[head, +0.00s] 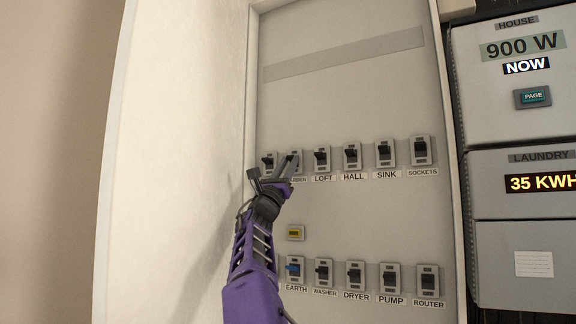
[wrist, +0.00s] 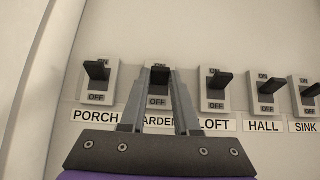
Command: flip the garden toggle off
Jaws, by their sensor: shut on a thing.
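The garden toggle (wrist: 158,76) is a black lever on a grey plate, with an OFF mark below the lever. Its label (wrist: 160,122) is partly covered by my gripper and reads "ARDEN". In the wrist view my gripper (wrist: 160,80) has one finger on each side of the lever and is shut on it. The lever stands out from the plate above the OFF mark. In the head view my gripper (head: 291,161) reaches up to the upper row and hides most of the garden toggle.
The porch toggle (wrist: 97,72) is close on the left and the loft toggle (wrist: 216,82) close on the right. Hall, sink and sockets follow rightward. A lower row (head: 355,274) lies below. A pale side wall (head: 190,130) borders the panel's left.

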